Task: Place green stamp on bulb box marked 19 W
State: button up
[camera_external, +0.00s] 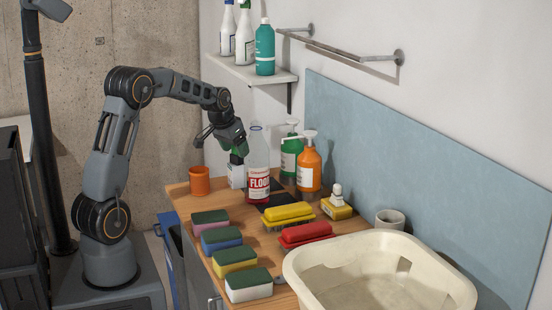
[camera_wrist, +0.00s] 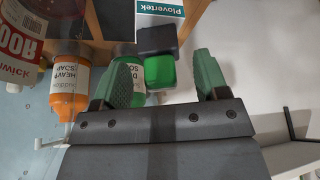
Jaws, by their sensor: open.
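The green stamp (camera_wrist: 160,72) shows in the wrist view between my gripper's fingers, with a dark block (camera_wrist: 157,40) adjoining it that seems to be its body. My gripper (camera_wrist: 165,78) is open, with gaps on both sides of the stamp. In the external view my gripper (camera_external: 237,152) is over a white box (camera_external: 236,176) at the back of the bench, with green showing just above the box. A white and teal "Plovertek" box (camera_wrist: 160,8) lies beyond the stamp in the wrist view. No 19 W mark is readable; contact between stamp and box is unclear.
A red FLOOR bottle (camera_external: 258,185) stands close right of the box, with orange (camera_external: 309,170) and green (camera_external: 290,160) soap bottles behind. An orange cup (camera_external: 199,181) is left. Sponges (camera_external: 221,238), brushes (camera_external: 289,213) and a cream tub (camera_external: 300,275) fill the front.

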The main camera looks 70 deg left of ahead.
jog(key=v, duration=1)
jog(key=s+d+m+h, duration=0.1)
jog(key=s+d, duration=0.2)
jog(key=d, duration=0.5)
jog(key=s+d+m, duration=0.1)
jog(key=s+d, duration=0.1)
jog(key=d, duration=0.6)
jog(key=s+d+f+m, duration=0.2)
jog(key=s+d+f, duration=0.5)
jog(key=s+d, duration=0.4)
jog(key=shift+f+h, duration=0.15)
jog(key=shift+h, duration=0.25)
